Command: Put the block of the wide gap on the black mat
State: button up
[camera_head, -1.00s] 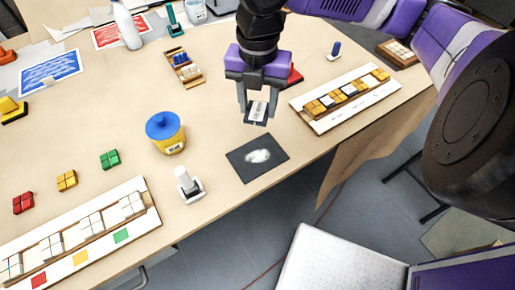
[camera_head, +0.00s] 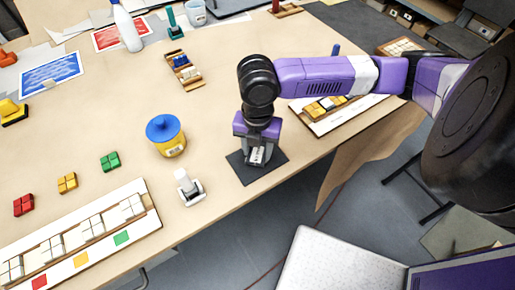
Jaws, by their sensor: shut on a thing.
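My gripper (camera_head: 257,157), pointing down at the near middle of the table, is shut on a small pale block (camera_head: 257,154) with dark edges. It is over or on the black mat (camera_head: 240,170); I cannot tell whether the block touches it. The gripper hides the mat's pale centre mark. The white panel (camera_head: 150,222) at lower left holds white tile groups with gaps, above red, yellow and green squares. A red block (camera_head: 23,205), a yellow block (camera_head: 67,183) and a green block (camera_head: 110,161) lie behind it.
A blue-lidded yellow pot (camera_head: 167,140) and a white-handled tool (camera_head: 188,187) stand left of the mat. A second panel (camera_head: 345,122) with gold and white tiles lies to the right, partly under my arm. A tile tray (camera_head: 184,70) lies behind. The table's front edge is close.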

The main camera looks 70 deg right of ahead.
jog(key=shift+f, duration=0.25)
jog(key=shift+f, duration=0.15)
jog(key=o, duration=1.5)
jog(key=shift+c, duration=0.2)
